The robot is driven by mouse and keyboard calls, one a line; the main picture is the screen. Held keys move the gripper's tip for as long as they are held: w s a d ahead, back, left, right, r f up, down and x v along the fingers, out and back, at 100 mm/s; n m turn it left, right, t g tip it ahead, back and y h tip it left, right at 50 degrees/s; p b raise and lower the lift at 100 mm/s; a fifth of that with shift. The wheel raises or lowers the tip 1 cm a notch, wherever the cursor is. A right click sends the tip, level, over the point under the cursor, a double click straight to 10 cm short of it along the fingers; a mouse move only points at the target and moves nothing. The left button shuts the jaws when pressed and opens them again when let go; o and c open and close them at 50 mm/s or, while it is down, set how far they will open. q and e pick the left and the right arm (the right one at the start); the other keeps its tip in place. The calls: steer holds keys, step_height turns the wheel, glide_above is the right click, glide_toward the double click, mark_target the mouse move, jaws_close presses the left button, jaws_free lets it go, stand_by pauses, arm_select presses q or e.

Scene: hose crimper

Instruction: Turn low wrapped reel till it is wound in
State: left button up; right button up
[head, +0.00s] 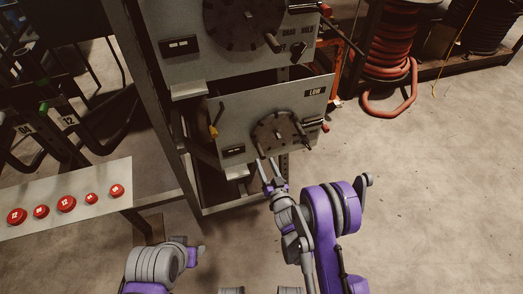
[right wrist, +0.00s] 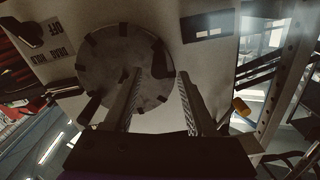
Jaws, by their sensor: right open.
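The low reel (head: 283,132) is a dark round disc with notches around its rim, on the lower grey panel marked LOW (head: 314,92). Dark pegs or handles stick out from it, one at its lower right (head: 307,147). In the right wrist view the disc (right wrist: 112,62) fills the left middle, with a dark handle (right wrist: 90,106) at its lower edge. My right gripper (head: 267,168) is open just below and left of the disc. In the wrist view its fingers (right wrist: 157,78) are apart; one overlaps the disc. I cannot tell whether they touch it. My left gripper is not visible.
A larger dark disc (head: 243,22) sits on the upper panel. A shelf with red buttons (head: 66,204) is at left. Red hose (head: 391,60) is coiled behind. Floor at right is clear.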

mark_target(263, 158)
steer(key=x, duration=0.5)
steer(key=shift+w+a+f, duration=0.1)
steer(key=shift+w, duration=0.25)
jaws_close()
stand_by(1.1)
